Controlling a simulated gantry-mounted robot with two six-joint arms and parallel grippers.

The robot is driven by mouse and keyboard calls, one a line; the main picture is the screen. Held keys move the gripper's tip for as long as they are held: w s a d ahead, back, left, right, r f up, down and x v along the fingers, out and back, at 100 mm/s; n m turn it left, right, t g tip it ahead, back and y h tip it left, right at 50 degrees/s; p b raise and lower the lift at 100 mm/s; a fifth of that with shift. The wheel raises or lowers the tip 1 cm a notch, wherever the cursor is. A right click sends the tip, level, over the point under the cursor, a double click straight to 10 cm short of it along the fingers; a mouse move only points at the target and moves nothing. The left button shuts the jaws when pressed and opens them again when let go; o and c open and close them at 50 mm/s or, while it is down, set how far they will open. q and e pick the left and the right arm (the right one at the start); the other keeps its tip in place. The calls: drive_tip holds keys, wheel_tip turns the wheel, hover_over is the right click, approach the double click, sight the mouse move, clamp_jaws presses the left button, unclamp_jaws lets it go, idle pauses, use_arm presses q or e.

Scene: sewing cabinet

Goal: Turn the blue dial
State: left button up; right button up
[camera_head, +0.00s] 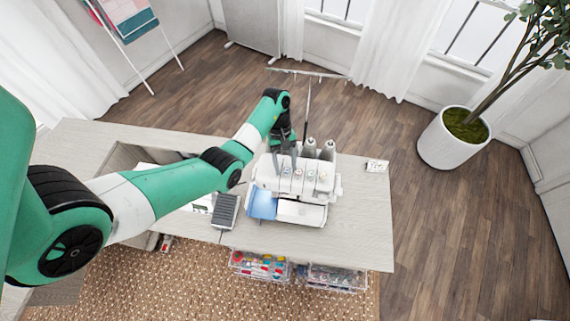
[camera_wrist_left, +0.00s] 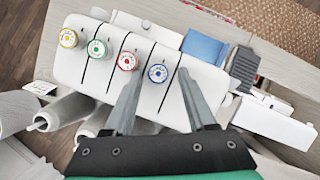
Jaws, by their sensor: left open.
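The blue dial (camera_wrist_left: 158,73) is a round white knob with a blue ring on the white front of the serger sewing machine (camera_head: 265,177). In the left wrist view it is the rightmost of the coloured dials. My left gripper (camera_wrist_left: 159,78) is open, with one grey finger on each side of the dial in that view. I cannot tell whether the fingers touch it or are still above it. In the head view the left gripper (camera_head: 284,152) hangs over the left part of the machine. My right gripper is not in view.
The red (camera_wrist_left: 128,61), green (camera_wrist_left: 97,49) and yellow (camera_wrist_left: 68,38) dials sit in a row left of the blue one. Grey thread cones (camera_head: 327,151) stand behind the dials. A dark foot pedal (camera_head: 225,210) lies left of the machine. The table's right side is mostly clear.

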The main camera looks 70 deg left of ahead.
sight(283, 164)
use_arm(q)
drive_tip(key=shift+d+r, duration=0.1)
drive_tip(key=p+v, duration=0.4)
drive_tip(key=v, duration=0.4)
idle(0.3)
